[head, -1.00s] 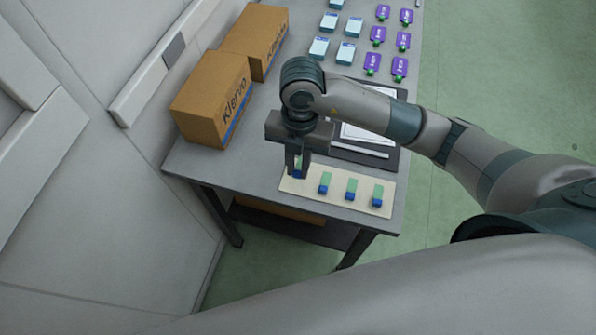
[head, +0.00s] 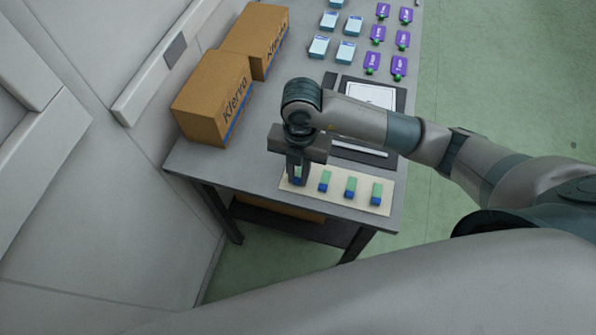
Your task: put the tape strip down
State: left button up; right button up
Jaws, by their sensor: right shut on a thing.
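A pale cream board (head: 334,202) lies near the front edge of the table. My right gripper (head: 298,181) points down over the left end of the board. It is shut on the leftmost tape strip (head: 298,173), which shows only partly between the fingers. I cannot tell whether this strip touches the board. My left gripper is not in view.
Two brown cartons (head: 213,98) stand at the table's left side by the wall. A dark clipboard with white paper (head: 372,95) lies behind the board, partly under my right arm.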

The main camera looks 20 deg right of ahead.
aim_at(300, 176)
jog(key=o, duration=0.7)
jog(key=shift+r, duration=0.1)
jog(key=shift+r+p, duration=0.2)
jog(key=shift+p, duration=0.1)
jog(key=shift+r, duration=0.15)
jog(key=r+b, duration=0.1)
jog(key=r, duration=0.6)
jog(key=w+r+b, duration=0.1)
jog(key=r, duration=0.3)
jog(key=shift+d+r+b, duration=0.3)
jog(key=shift+d, duration=0.1)
